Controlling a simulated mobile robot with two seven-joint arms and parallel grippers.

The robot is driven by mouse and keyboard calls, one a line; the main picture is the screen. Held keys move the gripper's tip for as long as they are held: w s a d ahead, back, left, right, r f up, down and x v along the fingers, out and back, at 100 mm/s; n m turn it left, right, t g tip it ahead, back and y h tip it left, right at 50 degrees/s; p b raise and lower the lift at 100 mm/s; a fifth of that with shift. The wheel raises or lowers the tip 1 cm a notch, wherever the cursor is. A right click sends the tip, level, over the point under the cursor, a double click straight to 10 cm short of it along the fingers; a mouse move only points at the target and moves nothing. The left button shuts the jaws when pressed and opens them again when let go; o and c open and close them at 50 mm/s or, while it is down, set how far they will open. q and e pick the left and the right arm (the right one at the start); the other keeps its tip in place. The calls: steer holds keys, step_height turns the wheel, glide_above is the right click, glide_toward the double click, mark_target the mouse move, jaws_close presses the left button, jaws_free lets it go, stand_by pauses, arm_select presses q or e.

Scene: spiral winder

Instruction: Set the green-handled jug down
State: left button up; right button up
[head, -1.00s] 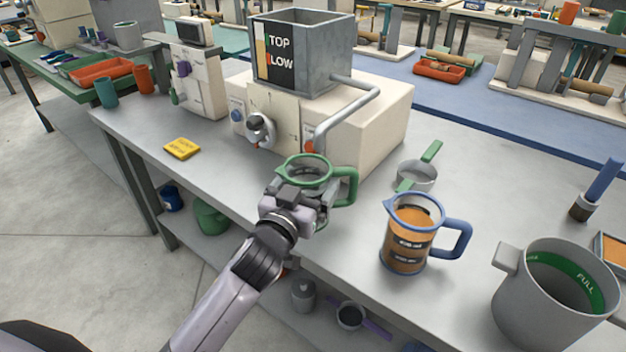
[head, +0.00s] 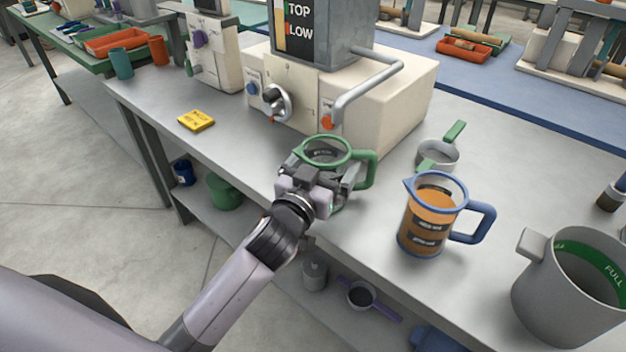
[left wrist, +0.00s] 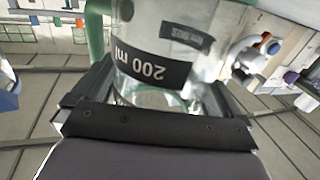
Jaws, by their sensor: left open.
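The green-handled jug (head: 371,172) is clear, with a green rim and handle, and looks upright at the front edge of the grey bench (head: 395,283). My left gripper (head: 322,178) is open, with its fingers on either side of the jug's lower body. In the left wrist view the jug (left wrist: 190,20) fills the space between the fingers and shows a dark "200 ml" label. The jug's base is hidden by the gripper, so contact with the bench is not clear. My right gripper is not in view.
A blue-handled jug (head: 430,212) of orange liquid and a small green-handled pan (head: 440,154) stand to the right. A grey pot (head: 562,300) is at the far right.

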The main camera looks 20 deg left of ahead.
arm_select(q)
steer(key=s+a, duration=0.1)
steer(key=s, duration=1.1)
steer(key=s+a+f+g, duration=0.1)
steer(key=s+f, duration=0.3)
steer(key=f, duration=0.4)
steer(key=s+a+f+g, duration=0.1)
steer(key=s+f+g, duration=0.3)
steer(key=f, duration=0.4)
steer(key=s+f+m+g, duration=0.1)
steer(key=s+f, duration=0.3)
steer(key=f, duration=0.4)
steer(key=shift+a+g+h, duration=0.4)
steer(key=shift+g, duration=0.4)
